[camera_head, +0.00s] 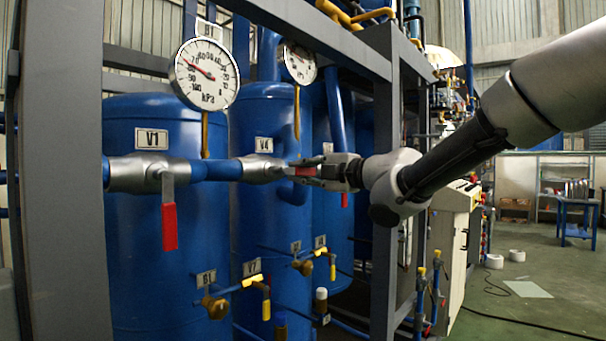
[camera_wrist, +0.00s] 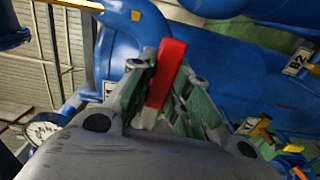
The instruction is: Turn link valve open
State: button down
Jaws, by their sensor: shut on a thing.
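My gripper (camera_head: 306,171) reaches in from the right to a silver valve (camera_head: 262,168) on the horizontal blue pipe below the V4 label (camera_head: 264,145). Its fingers are closed around the red handle (camera_head: 305,172) of this valve. In the wrist view the red handle (camera_wrist: 166,74) sits between the two fingers (camera_wrist: 168,92). In the head view the handle points to the right of the valve body, roughly level, and the fingers partly hide it. Its exact angle to the pipe is hard to tell.
A second silver valve (camera_head: 140,174) under the V1 label (camera_head: 151,139) has a red handle (camera_head: 169,227) hanging down. Round gauges (camera_head: 206,74) stand above the pipe. Blue tanks (camera_head: 150,270) lie behind. A grey frame post (camera_head: 386,200) stands close to my arm. Yellow-handled valves (camera_head: 263,292) are below.

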jog(key=shift+f, duration=0.1)
jog(key=c, duration=1.3)
grip_release()
jog(key=shift+s, duration=0.1)
jog(key=v, duration=1.2)
